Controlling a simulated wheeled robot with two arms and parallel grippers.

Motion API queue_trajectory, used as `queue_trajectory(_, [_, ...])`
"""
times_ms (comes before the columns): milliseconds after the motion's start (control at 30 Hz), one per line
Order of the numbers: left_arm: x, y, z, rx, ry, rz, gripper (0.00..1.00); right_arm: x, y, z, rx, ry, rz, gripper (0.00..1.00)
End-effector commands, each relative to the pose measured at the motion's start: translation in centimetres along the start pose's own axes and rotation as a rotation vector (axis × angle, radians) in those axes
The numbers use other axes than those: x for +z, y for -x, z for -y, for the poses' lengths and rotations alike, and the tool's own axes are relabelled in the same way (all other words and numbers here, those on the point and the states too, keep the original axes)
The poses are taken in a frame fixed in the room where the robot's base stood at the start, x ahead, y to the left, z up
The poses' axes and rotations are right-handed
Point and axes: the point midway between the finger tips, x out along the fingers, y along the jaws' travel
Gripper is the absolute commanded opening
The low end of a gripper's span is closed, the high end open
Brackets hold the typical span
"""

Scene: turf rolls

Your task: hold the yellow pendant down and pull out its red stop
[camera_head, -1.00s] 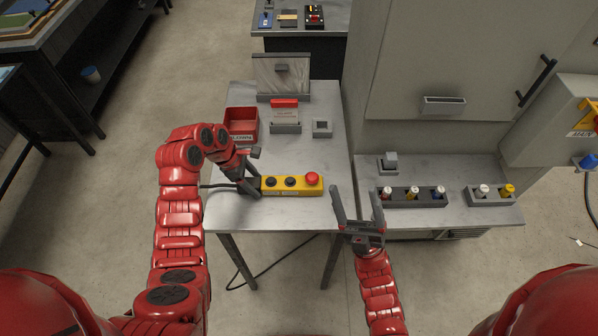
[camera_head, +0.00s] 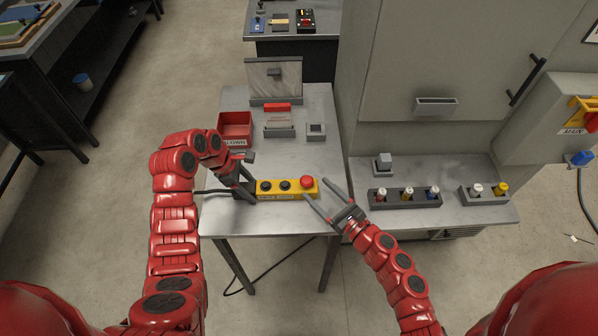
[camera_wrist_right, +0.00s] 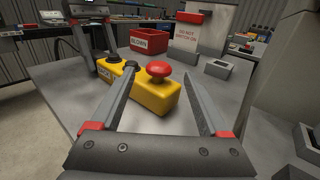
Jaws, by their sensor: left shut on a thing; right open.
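The yellow pendant (camera_head: 270,195) lies on the small grey table, with two black buttons and a red mushroom stop (camera_head: 306,182) at its right end. My left gripper (camera_head: 247,191) is shut on the pendant's left end, near its cable. My right gripper (camera_head: 325,200) is open and empty, just right of and in front of the stop. In the right wrist view the red stop (camera_wrist_right: 158,69) stands up on the pendant (camera_wrist_right: 155,95), beyond and between the two open fingers. The fingers do not appear to touch it.
A bench at right carries a row of switches (camera_head: 405,198). The table's front right is bare.

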Motion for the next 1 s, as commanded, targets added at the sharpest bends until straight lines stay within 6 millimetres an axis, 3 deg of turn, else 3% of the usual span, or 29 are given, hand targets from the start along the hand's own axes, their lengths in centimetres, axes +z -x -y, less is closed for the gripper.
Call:
queue_trajectory(200, [-0.1,-0.2,0.2,-0.006,0.001,-0.001,0.0,0.1,-4.9,-0.1,0.003,-0.002,0.004,0.79])
queue_trajectory(400, [-0.1,-0.2,0.2,-0.006,0.001,-0.001,0.0,0.2,-7.9,-0.1,0.001,-0.005,0.005,0.79])
queue_trajectory(800, [-0.1,-0.2,0.2,-0.007,0.002,-0.001,0.0,0.0,-8.9,-0.1,0.002,-0.006,0.002,0.79])
queue_trajectory(867, [-0.1,-0.2,0.2,-0.007,0.002,-0.001,0.0,0.0,-8.9,-0.1,0.002,-0.006,0.002,0.72])
queue_trajectory(1000, [-0.1,-0.2,0.2,-0.007,0.002,-0.001,0.0,0.0,-8.9,-0.1,0.002,-0.006,0.002,0.46])
